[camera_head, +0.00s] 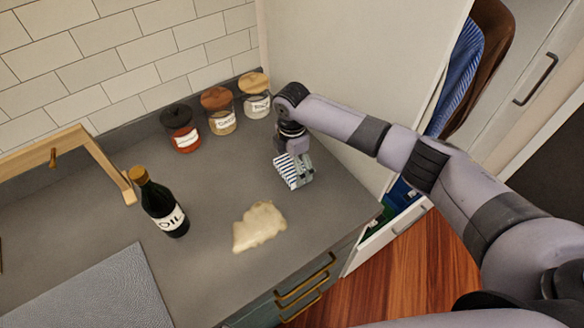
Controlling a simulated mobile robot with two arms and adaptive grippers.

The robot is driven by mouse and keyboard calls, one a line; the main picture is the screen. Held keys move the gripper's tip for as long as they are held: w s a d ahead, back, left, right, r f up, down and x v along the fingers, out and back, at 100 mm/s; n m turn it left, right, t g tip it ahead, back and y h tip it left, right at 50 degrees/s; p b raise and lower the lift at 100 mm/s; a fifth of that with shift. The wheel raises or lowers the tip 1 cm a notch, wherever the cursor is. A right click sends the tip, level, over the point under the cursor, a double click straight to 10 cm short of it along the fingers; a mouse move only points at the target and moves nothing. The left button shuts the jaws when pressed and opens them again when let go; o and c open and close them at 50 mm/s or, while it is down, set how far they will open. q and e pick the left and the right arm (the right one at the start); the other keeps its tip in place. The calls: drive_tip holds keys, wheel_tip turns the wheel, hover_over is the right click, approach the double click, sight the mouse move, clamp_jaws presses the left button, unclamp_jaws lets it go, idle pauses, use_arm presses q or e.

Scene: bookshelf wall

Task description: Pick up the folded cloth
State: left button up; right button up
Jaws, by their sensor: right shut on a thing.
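The folded cloth (295,173) is striped in dark and white, with a pale green-grey part at its right. It is at the right part of the grey counter (225,275). My right gripper (294,156) comes down on it from above and is shut on it. The fingertips are partly hidden by the cloth and the wrist. I cannot tell whether the cloth touches the counter. My left gripper is not in view.
A dark oil bottle (161,205) stands left of a pale dough-like lump (259,226). Three lidded jars (222,113) stand along the tiled wall. A wooden frame (75,145) and a grey textured mat (100,288) are at the left. A white panel (350,60) rises behind my arm.

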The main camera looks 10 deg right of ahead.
sight(292, 166)
wheel_tip(292, 166, up, 20)
drive_tip(key=b, duration=0.4)
idle(0.3)
drive_tip(key=o, duration=0.6)
drive_tip(key=c, duration=0.5)
